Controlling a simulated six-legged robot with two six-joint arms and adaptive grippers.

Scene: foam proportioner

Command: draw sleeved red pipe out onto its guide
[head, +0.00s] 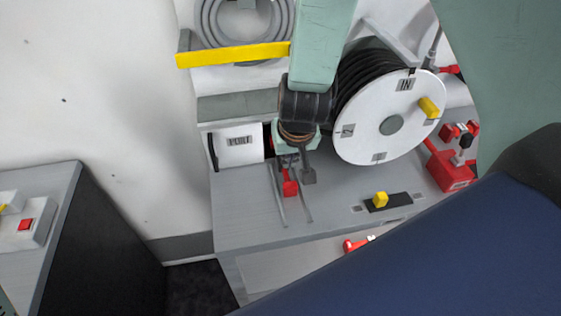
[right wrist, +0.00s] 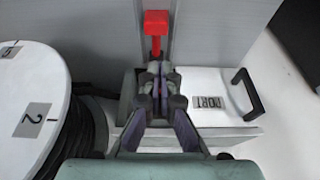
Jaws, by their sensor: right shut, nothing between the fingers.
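A red pipe end (head: 290,187), a block on a short stem, lies low between two thin guide rails (head: 308,205) on the grey bench. In the right wrist view the red block (right wrist: 156,22) and its stem are just beyond my fingertips, in line with them. My right gripper (head: 294,165) points down at the bench behind the red block. In the right wrist view my right gripper (right wrist: 160,72) is shut with nothing between its fingers. The rest of the pipe and any sleeve are hidden by the gripper. My left gripper is out of view.
A white hose reel (head: 375,140) with black hose stands close right of my gripper. A white labelled box (head: 238,148) is at its left; its black handle (right wrist: 247,95) shows in the wrist view. A yellow knob (head: 380,199) and red fitting (head: 450,168) are on the right.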

